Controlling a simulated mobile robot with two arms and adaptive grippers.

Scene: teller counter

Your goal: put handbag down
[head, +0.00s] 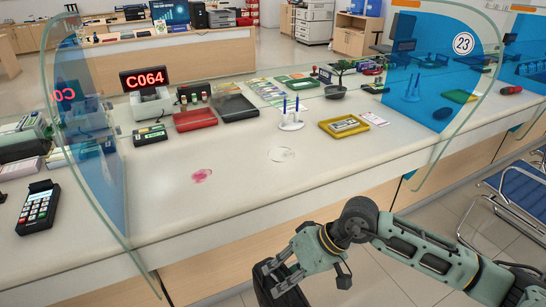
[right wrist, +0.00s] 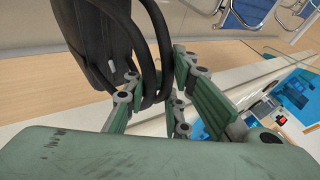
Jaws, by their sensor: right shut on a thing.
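A black handbag (head: 268,287) hangs from my right gripper (head: 287,277) at the bottom of the head view, in front of the counter. Most of the bag is cut off by the picture's lower edge. In the right wrist view the handbag (right wrist: 95,40) shows at the upper left, and its dark looped handles run between the fingers of my right gripper (right wrist: 155,90), which is shut on them. The bag is apart from the counter (head: 225,200), below its top surface. My left gripper is in neither view.
The counter's front middle is bare except for a pink stain (head: 202,176) and a clear round patch (head: 281,155). A card terminal (head: 38,207) stands at left, a yellow tray (head: 344,126) at right. Curved glass screens (head: 125,215) flank the opening. Blue chairs (head: 520,190) stand right.

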